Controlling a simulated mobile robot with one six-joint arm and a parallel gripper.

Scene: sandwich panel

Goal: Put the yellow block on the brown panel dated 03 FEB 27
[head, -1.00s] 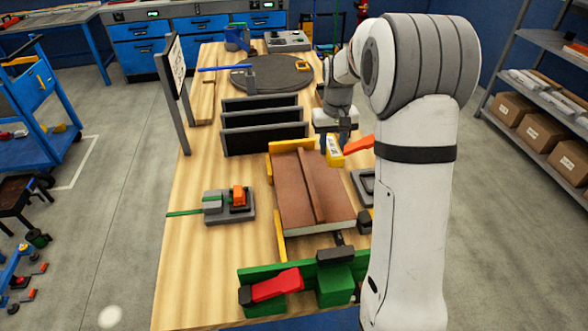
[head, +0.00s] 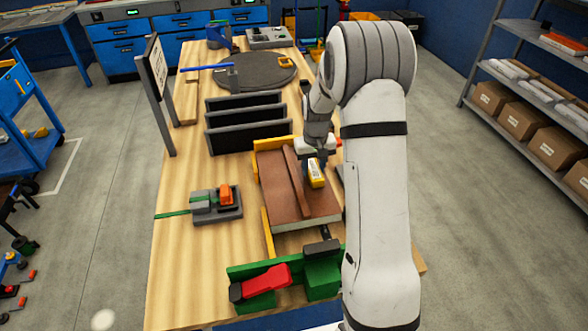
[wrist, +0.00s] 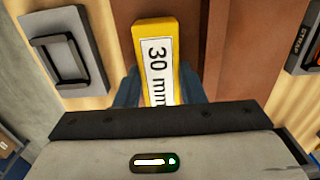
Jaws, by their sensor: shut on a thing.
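The yellow block (head: 316,177) has a white label; the wrist view shows the block (wrist: 152,30) with "30 mm" printed on it. My gripper (head: 314,163) is shut on the block, with blue fingers on both sides of it. The block is over the right part of the brown panel (head: 272,180); I cannot tell whether it touches. The panel lies flat with a raised brown strip (head: 297,184) along it, left of the block. In the wrist view the panel (wrist: 232,60) spreads beneath the block. No date is readable on the panel.
Yellow bars (head: 268,233) edge the panel. A green fixture with a red handle (head: 266,284) stands at the front. A grey device with an orange part (head: 225,195) sits left, black upright slats (head: 245,122) behind. A grey frame (wrist: 65,60) lies beside the panel.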

